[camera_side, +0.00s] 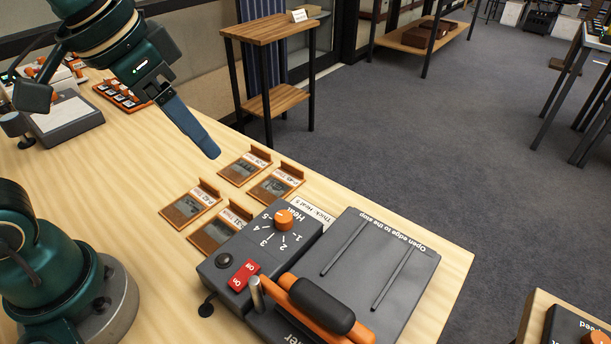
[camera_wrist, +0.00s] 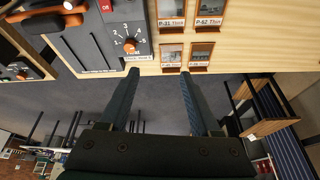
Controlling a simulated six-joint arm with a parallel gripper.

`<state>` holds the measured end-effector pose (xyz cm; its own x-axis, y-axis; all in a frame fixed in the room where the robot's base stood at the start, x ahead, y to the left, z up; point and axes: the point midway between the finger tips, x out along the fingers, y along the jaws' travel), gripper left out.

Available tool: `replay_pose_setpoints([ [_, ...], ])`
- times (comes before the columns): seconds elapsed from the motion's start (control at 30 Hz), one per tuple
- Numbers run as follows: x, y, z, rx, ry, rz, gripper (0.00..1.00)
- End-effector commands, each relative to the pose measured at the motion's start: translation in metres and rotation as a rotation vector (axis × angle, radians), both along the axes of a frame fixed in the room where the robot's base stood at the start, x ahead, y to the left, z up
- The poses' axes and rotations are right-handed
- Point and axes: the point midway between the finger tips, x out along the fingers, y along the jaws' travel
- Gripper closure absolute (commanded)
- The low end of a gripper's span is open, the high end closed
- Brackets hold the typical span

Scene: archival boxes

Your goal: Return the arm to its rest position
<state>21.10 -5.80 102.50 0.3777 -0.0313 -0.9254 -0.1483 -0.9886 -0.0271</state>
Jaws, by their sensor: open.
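My gripper (camera_side: 208,150) is in the air above the table, left of and above the small framed cards in the side view. In the wrist view my gripper (camera_wrist: 158,75) shows two blue fingers spread apart with nothing between them. Its fingers look aligned in the side view, so the gap is hidden there. The wrist camera looks out past the table edge toward the floor.
A grey sealer-like machine (camera_side: 375,262) with an orange dial (camera_side: 283,219) and orange-black handle (camera_side: 322,305) stands at the table's front. Several framed cards (camera_side: 190,206) lie beside it. A grey device (camera_side: 65,122) stands at left. A wooden shelf stand (camera_side: 270,30) is behind the table.

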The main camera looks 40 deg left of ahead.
Motion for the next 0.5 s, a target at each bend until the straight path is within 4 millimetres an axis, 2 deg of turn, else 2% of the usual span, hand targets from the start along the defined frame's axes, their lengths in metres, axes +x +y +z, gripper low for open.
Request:
replay_pose_setpoints([
  [0.1, -0.023, 0.01, -0.004, -0.012, -0.065, 0.061, 0.36],
  [0.3, -0.049, 0.018, -0.025, -0.026, -0.112, 0.127, 0.36],
  [0.5, -0.054, 0.018, -0.039, -0.033, -0.098, 0.145, 0.36],
])
